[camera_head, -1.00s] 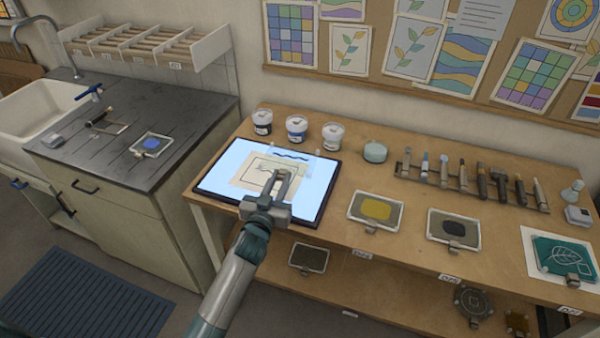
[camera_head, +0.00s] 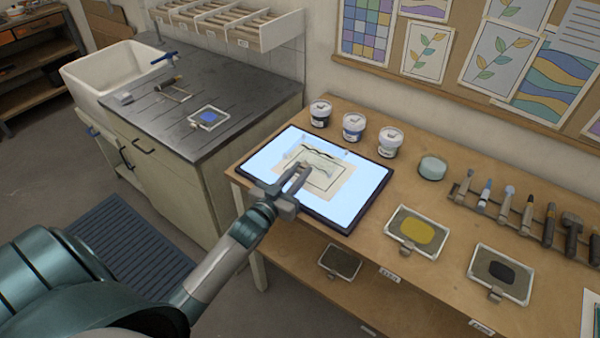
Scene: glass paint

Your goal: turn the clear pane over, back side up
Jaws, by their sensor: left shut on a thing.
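The light box (camera_head: 368,186) glows on the wooden table, with a paper sheet (camera_head: 336,189) bearing a line drawing on it. The clear pane (camera_head: 318,163) shows faintly over the sheet, with a dark wavy stroke near its far edge. My left gripper (camera_head: 298,178) reaches over the near left part of the light box and is shut on the clear pane at its near side. The fingers hide part of the pane and sheet. I cannot tell how far the pane is above the box or which side faces up. My right gripper is not in view.
Several lidded jars (camera_head: 354,127) stand behind the light box. A yellow paint slab (camera_head: 416,231) and a dark paint slab (camera_head: 501,274) lie to the right, with a tool rack (camera_head: 480,208) behind. A sink counter (camera_head: 186,128) stands at left.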

